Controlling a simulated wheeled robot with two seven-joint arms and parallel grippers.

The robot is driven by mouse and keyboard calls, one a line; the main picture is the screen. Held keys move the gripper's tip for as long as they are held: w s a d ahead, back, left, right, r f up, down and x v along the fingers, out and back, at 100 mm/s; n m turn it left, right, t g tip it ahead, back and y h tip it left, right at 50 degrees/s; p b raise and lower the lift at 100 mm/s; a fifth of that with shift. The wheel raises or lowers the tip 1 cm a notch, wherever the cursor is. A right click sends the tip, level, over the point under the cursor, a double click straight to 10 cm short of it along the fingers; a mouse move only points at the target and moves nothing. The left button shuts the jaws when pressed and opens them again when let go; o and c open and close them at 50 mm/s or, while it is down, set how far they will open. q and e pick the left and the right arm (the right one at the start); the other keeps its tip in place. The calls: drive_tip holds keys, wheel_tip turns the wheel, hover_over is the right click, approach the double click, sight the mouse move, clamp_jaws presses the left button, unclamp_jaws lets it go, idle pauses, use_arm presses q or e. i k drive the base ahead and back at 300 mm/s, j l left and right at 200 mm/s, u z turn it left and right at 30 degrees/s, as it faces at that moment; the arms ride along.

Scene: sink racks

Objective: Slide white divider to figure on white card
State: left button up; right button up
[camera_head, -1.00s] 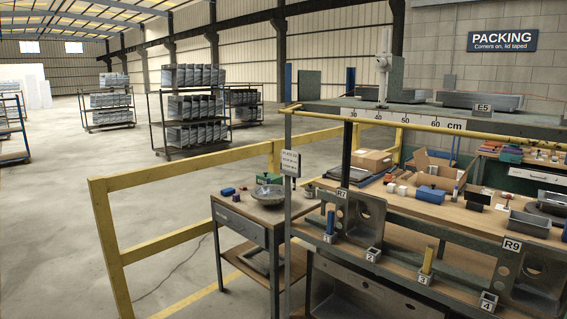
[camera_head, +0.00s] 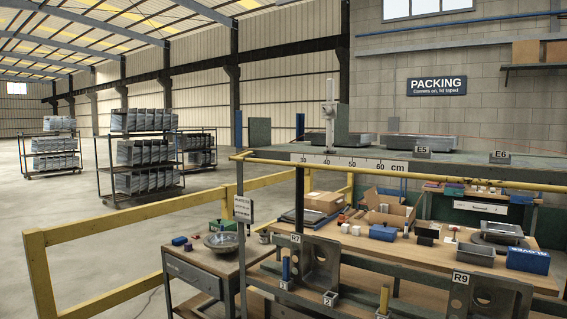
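A pale upright piece (camera_head: 329,116), which looks like the white divider, stands on the raised shelf just behind the white ruler strip (camera_head: 350,163). Its foot is close to the 40 mark. The strip reads 30, 40, 50, 60 cm from left to right. A small white card (camera_head: 242,209) with dark print hangs on the grey post at the left end of the rack; its print is too small to read. Neither of my grippers is in view.
A yellow rail (camera_head: 400,173) runs along the front of the rack. A yellow barrier (camera_head: 120,222) and side table (camera_head: 200,262) stand at left.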

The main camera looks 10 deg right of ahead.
sight(338, 125)
drive_tip(key=i+j+z, duration=0.15)
drive_tip(key=z, duration=0.75)
drive_tip(key=i+j+z, duration=0.15)
drive_tip(key=j+z, duration=0.15)
drive_tip(key=j, duration=0.15)
drive_tip(key=i+j+z, duration=0.1)
drive_tip(key=j+z, duration=0.2)
drive_tip(key=j, duration=0.15)
drive_tip(key=j+z, duration=0.35)
drive_tip(key=j, duration=0.15)
drive_tip(key=j+z, duration=0.15)
drive_tip(key=j, duration=2.45)
